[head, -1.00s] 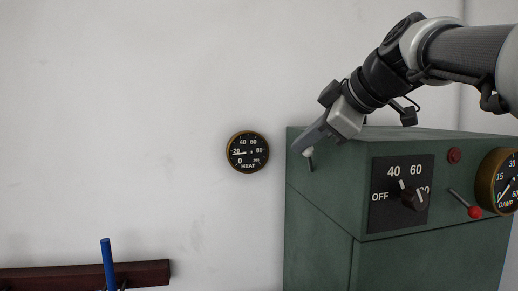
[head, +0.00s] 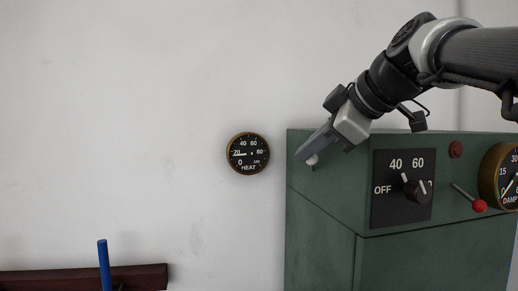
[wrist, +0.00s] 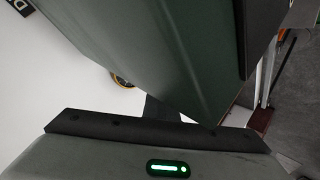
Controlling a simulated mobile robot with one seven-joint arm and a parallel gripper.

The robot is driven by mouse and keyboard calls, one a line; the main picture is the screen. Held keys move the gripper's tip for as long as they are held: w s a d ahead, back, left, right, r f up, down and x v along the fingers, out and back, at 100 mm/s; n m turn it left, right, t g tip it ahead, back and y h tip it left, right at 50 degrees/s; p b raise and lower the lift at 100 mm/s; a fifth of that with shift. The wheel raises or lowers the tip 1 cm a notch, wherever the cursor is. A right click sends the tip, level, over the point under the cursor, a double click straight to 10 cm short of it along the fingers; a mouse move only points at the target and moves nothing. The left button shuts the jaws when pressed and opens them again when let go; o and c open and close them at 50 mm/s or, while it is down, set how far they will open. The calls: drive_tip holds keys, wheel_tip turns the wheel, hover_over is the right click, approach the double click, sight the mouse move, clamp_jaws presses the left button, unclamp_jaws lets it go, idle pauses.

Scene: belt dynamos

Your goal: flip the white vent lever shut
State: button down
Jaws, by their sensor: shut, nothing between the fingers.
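The white-tipped vent lever (head: 312,160) is on the left side of the green cabinet (head: 325,215), close to its upper front corner. Its white knob shows just under my gripper (head: 306,157); little of its stem is visible. My gripper is shut and empty, slanting down to the left, with its fingertips at the knob. I cannot tell whether they touch it. In the wrist view the green cabinet wall (wrist: 170,50) fills the middle, and the lever cannot be made out.
The cabinet front carries a black dial panel (head: 384,215), a red-knobbed lever (head: 479,205), a red button (head: 456,149) and a brass gauge (head: 497,178). A HEAT gauge (head: 248,154) hangs on the white wall. A blue rod (head: 104,265) stands by a dark red rail (head: 50,282).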

drive_tip(key=shift+w+d, duration=0.1)
drive_tip(key=shift+w, duration=0.05)
drive_tip(key=shift+w+r+p, duration=0.25)
drive_tip(key=shift+w+p, duration=0.15)
drive_tip(key=shift+w, duration=0.25)
drive_tip(key=shift+a+r, duration=0.1)
drive_tip(key=shift+a, duration=0.15)
drive_tip(key=s+d+r, duration=0.1)
drive_tip(key=s+r, duration=0.1)
drive_tip(key=s, duration=0.7)
drive_tip(key=shift+d, duration=0.2)
